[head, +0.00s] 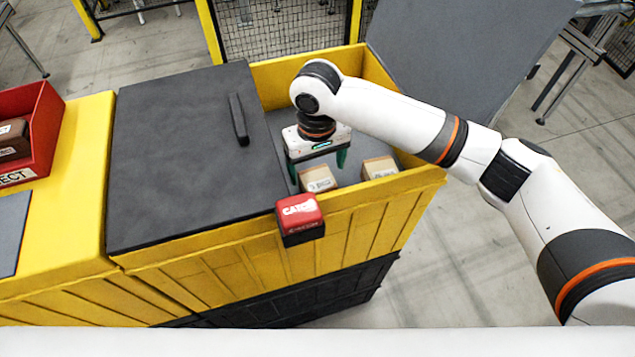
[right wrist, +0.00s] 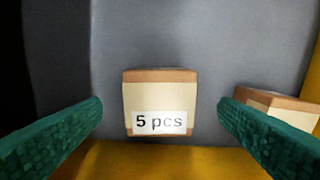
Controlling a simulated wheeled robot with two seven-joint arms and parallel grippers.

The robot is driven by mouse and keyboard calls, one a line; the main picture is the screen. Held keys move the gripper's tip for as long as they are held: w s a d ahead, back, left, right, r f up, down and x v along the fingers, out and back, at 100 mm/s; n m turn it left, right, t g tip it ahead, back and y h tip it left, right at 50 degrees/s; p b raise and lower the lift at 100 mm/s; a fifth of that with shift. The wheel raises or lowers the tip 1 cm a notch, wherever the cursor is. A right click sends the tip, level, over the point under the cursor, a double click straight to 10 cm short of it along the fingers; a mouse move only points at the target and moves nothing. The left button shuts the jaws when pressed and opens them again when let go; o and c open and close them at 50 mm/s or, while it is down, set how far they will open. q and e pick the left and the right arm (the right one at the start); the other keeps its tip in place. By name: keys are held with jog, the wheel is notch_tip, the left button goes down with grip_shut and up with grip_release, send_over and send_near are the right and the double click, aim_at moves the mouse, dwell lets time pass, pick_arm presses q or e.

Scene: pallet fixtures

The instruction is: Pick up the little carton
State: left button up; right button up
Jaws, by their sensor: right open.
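A little carton (head: 318,180) with a pale label stands inside the yellow crate, near its front wall. In the right wrist view the same carton (right wrist: 160,102) shows a "5 pcs" label and sits between the two green fingers, apart from both. A second little carton (head: 380,167) stands to its right; it shows partly in the right wrist view (right wrist: 277,108), behind the right finger. My right gripper (head: 319,176) points down into the crate, open and empty, above and around the first carton. My left gripper is not in view.
The yellow crate (head: 350,210) has a dark lid (head: 185,150) with a handle over its left part, and another dark panel (head: 465,55) rises behind at right. A red-and-black box (head: 300,219) sits at the front rim. A red bin (head: 42,140) stands at far left.

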aim_at(317, 179)
jog(key=shift+w+f, duration=0.15)
jog(key=shift+f, duration=0.45)
jog(key=f, duration=0.1)
jog(key=f+p, duration=0.1)
jog(key=f, duration=0.2)
jog(key=shift+s+d+f+p, duration=0.1)
jog(key=shift+s+f+p, duration=0.1)
jog(key=shift+s+p, duration=0.2)
jog(key=shift+w+f, duration=0.1)
jog(key=shift+f, duration=0.2)
jog(key=c, duration=1.1)
jog(key=shift+c, duration=0.2)
